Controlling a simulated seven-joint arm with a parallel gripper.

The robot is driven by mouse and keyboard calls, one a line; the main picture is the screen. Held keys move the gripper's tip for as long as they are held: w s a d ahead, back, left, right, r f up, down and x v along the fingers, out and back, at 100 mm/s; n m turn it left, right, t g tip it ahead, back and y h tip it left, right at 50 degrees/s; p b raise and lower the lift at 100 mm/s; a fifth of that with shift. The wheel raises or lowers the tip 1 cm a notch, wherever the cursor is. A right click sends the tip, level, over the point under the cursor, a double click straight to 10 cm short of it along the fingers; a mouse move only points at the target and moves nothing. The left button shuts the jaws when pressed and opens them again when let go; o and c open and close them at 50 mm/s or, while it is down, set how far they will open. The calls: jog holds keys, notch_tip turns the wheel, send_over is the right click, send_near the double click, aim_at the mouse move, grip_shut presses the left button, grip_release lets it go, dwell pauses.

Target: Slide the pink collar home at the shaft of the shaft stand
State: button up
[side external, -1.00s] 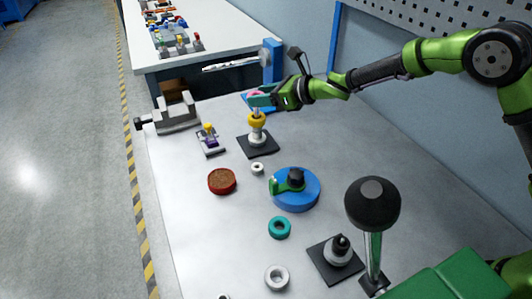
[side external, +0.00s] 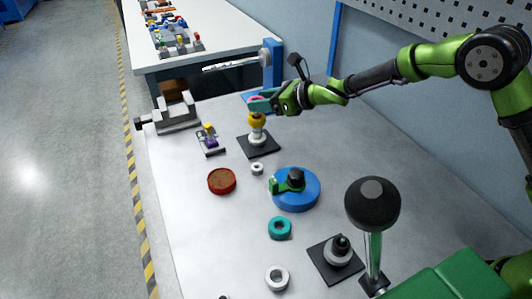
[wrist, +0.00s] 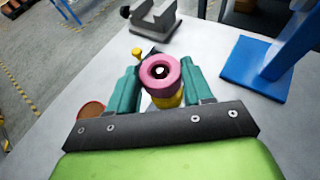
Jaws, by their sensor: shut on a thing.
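The shaft stand has a black square base (side external: 270,149), a pale stepped foot and a yellow collar (side external: 257,119) on its upright shaft. My gripper (side external: 259,104) is directly above the yellow collar, its teal fingers shut on the pink collar (wrist: 160,70). In the wrist view the pink collar sits between the fingertips, and a pale spot, seemingly the shaft's end, shows inside its dark hole. The yellow collar (wrist: 170,102) peeks out just below it there. In the side view the fingers mostly hide the pink collar, and I cannot tell whether it touches the yellow one.
A grey vise (side external: 177,114) and a small fixture with a yellow knob (side external: 209,139) stand left of the stand. A blue post (wrist: 275,62) is to the right in the wrist view. A blue disc (side external: 301,197), red dish (side external: 221,181) and loose rings lie nearer.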

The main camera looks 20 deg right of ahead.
jog(key=shift+f, duration=1.45)
jog(key=shift+f, duration=0.35)
jog(key=o, duration=0.8)
jog(key=shift+s, duration=0.1)
jog(key=o, duration=0.4)
jog(key=shift+r, duration=0.2)
jog(key=shift+d+r, duration=0.1)
jog(key=v, duration=1.6)
jog(key=shift+s, duration=0.3)
